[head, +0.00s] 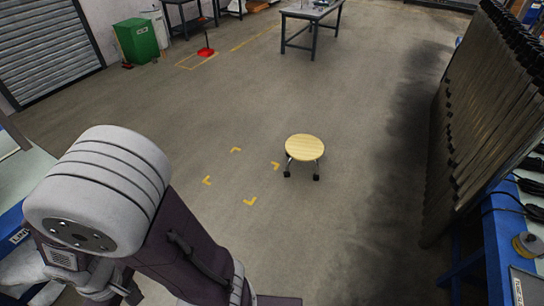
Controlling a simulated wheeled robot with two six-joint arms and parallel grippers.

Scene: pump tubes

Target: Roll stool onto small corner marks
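The stool (305,147) has a round pale wooden seat and metal legs on dark casters. It stands upright on the grey floor in the middle of the head view. Several small yellow corner marks lie on the floor to its left: far (236,150), left (207,180), near (250,201) and right (276,166). The stool stands just right of the right mark, outside the marked area. The floor between the marks is bare. My own arm fills the lower left of the view. Neither gripper's fingertips can be made out.
A blue workbench (497,262) and a tall rack of dark tubes (490,120) line the right side. A dark table (312,14), a green bin (136,40) and a red dustpan (206,52) stand at the back. The floor around the stool is clear.

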